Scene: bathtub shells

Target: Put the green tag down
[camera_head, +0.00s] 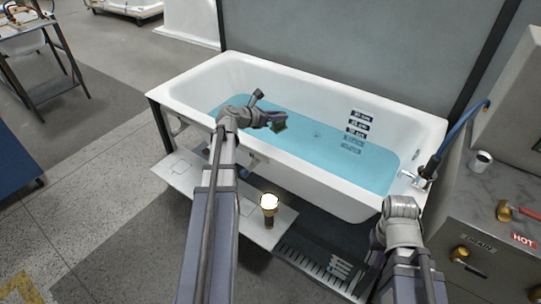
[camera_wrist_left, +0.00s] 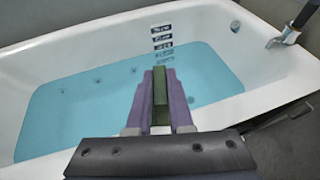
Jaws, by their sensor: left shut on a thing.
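My left gripper (camera_head: 279,122) is shut on the green tag (camera_head: 281,127) and holds it over the near side of the bathtub. In the left wrist view the tag (camera_wrist_left: 160,86) stands as a narrow green strip between the purple fingers of the gripper (camera_wrist_left: 160,100), with water behind it. The white bathtub (camera_head: 190,85) holds blue water (camera_head: 305,125). My right arm shows at the lower right, but its gripper does not show.
A white board (camera_head: 180,168) runs along the tub's near side, with a lit flashlight (camera_head: 268,212) standing on it. Its left part looks clear. A tap (camera_head: 415,178) and blue hose (camera_head: 460,130) are at the tub's right end. A grey counter (camera_head: 480,190) carries a white cup (camera_head: 481,161).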

